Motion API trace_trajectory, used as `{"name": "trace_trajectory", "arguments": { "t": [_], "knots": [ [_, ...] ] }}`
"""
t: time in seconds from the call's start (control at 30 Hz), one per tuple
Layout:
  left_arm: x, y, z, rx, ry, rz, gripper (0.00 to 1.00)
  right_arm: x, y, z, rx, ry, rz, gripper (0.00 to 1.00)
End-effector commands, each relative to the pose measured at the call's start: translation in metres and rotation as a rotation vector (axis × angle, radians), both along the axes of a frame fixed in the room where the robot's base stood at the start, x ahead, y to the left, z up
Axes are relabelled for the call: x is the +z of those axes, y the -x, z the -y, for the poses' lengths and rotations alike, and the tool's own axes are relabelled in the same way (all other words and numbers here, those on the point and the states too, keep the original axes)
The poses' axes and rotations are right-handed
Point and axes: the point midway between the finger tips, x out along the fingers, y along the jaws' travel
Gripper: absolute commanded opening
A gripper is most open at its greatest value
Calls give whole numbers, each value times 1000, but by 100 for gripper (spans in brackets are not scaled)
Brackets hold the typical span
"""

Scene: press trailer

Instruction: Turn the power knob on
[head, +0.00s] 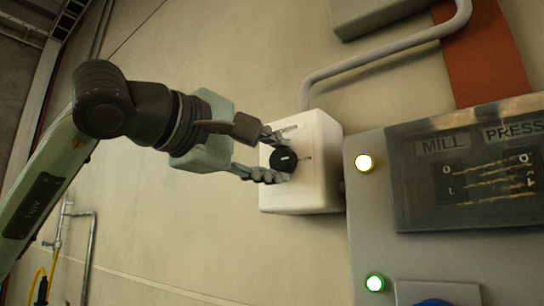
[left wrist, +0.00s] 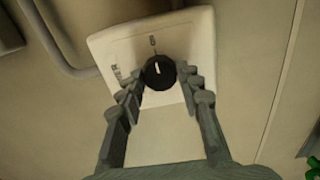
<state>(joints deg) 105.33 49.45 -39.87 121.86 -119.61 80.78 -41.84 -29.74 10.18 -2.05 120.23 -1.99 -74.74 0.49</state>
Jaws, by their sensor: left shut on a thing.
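The power knob (head: 284,160) is a round black knob with a white pointer line, on the front of a white wall box (head: 318,170). In the left wrist view the knob (left wrist: 158,71) sits between the fingertips, and the box (left wrist: 196,38) fills the area behind it. Small dark marks are on the box face around the knob, too small to read surely. My left gripper (head: 275,158) reaches in from the left, shut on the knob with one finger on each side. It also shows in the left wrist view (left wrist: 160,82). My right gripper is not in view.
A grey control panel (head: 375,240) stands right of the box, with a lit yellow lamp (head: 364,161), a lit green lamp (head: 374,283) and a plate labelled MILL and PRESS (head: 470,160). A conduit (head: 380,52) runs up from the box.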

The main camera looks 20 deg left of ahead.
Motion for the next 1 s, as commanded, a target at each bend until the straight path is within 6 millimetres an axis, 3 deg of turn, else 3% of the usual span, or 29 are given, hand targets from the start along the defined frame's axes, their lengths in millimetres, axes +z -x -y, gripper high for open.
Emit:
{"name": "trace_trajectory", "arguments": {
  "t": [0.27,0.3,0.47,0.8,1.0],
  "knots": [
    [-1,0,0,-1,-3,0,6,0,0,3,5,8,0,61],
    [-1,0,0,-1,-3,0,36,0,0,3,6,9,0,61],
    [-1,0,0,0,-2,0,56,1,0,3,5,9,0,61],
    [0,3,-1,0,0,0,56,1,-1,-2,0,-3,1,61],
    [1,29,-11,2,0,4,56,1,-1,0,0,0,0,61]
  ]
}}
